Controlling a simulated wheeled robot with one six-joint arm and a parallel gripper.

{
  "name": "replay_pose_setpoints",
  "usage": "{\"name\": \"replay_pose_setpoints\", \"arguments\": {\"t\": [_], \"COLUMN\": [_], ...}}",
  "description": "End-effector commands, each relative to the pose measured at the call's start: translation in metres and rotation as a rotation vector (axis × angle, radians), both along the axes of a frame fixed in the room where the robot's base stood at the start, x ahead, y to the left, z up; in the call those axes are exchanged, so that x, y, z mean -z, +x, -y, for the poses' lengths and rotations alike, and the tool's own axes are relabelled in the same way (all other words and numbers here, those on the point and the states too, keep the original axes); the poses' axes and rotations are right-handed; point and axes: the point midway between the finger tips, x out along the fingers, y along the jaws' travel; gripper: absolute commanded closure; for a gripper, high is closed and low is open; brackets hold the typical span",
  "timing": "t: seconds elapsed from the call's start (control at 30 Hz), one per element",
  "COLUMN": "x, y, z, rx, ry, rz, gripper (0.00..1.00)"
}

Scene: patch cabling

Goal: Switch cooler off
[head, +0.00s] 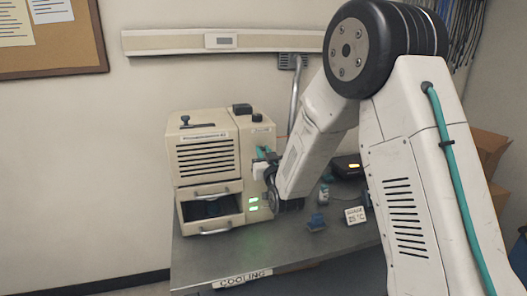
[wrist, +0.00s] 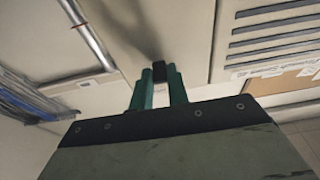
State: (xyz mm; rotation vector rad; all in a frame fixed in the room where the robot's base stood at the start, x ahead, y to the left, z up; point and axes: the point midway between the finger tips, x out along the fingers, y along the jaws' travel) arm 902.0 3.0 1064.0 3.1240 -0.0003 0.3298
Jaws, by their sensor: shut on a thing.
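The cooler (head: 206,187) is a beige box with vent slots and an open-fronted drawer bay, standing on a grey table. Green lights (head: 253,203) glow low on its right-hand front panel. My gripper (head: 264,153) reaches that panel from the right, its teal fingers at the upper part. In the wrist view my gripper (wrist: 159,74) is shut on a small black knob (wrist: 160,69) on the beige panel. The knob's marking and position are hidden by the fingers.
The grey table (head: 290,248) carries a "COOLING" label (head: 242,278) on its front edge. A small white display (head: 355,215), a blue item (head: 316,222) and a dark device with an amber light (head: 347,166) stand right of the cooler. Cardboard boxes (head: 488,150) are farther right.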

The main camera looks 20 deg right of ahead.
Motion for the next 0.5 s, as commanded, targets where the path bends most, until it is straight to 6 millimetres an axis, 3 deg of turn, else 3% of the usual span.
{"name": "replay_pose_setpoints", "arguments": {"t": [0.3,0.5], "x": [0.0112,0.0118], "y": [0.0021,0.0015], "z": [0.0000,0.0000], "rx": [0.000,0.000], "ry": [0.000,0.001], "rz": [0.229,0.264], "gripper": [1.00,1.00]}}
